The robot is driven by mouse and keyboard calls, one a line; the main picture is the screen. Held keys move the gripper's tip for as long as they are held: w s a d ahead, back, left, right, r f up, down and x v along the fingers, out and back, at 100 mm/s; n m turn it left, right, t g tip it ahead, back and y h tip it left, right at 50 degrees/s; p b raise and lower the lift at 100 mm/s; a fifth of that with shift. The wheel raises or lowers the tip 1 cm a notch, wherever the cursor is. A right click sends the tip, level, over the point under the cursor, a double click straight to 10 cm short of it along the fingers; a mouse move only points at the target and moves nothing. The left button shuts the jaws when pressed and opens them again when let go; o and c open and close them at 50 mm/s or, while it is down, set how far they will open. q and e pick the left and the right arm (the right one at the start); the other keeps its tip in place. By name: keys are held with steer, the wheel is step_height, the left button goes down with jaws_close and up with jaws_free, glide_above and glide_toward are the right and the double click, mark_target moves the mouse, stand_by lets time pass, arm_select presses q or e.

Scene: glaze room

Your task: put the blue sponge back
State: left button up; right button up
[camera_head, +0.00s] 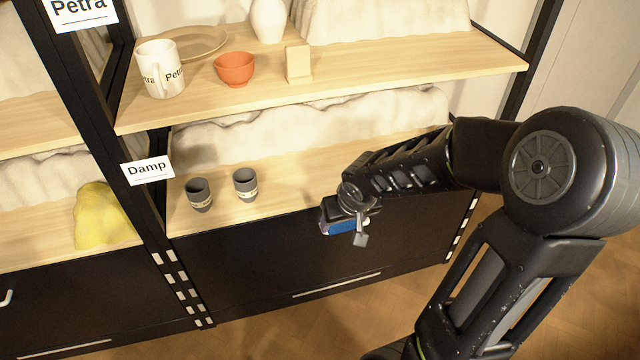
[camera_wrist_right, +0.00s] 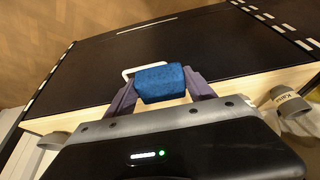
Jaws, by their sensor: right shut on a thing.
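The blue sponge (camera_head: 343,227) is between the fingers of my right gripper (camera_head: 345,224), in front of the front edge of the lower shelf. The right wrist view shows the sponge (camera_wrist_right: 162,82) held between the two fingers of the right gripper (camera_wrist_right: 161,90), which is shut on it. In that view the shelf edge and the dark cabinet front lie behind it. In the head view the wrist and fingers hide part of the sponge. My left gripper is in neither view.
The upper shelf holds a white mug (camera_head: 160,70), an orange bowl (camera_head: 234,69) and other pieces. A yellow lump (camera_head: 103,215) sits left.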

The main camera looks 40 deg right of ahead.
glide_above(319, 186)
steer(key=s, duration=0.1)
steer(key=shift+s+a+p, duration=0.15)
steer(key=shift+a+p, duration=0.05)
steer(key=shift+p, duration=0.25)
steer(key=shift+f, duration=0.1)
steer(key=shift+f+b, duration=0.3)
steer(key=shift+f, duration=1.35)
steer(key=shift+f, duration=0.2)
steer(key=o, duration=1.3)
steer(key=shift+r, duration=0.1)
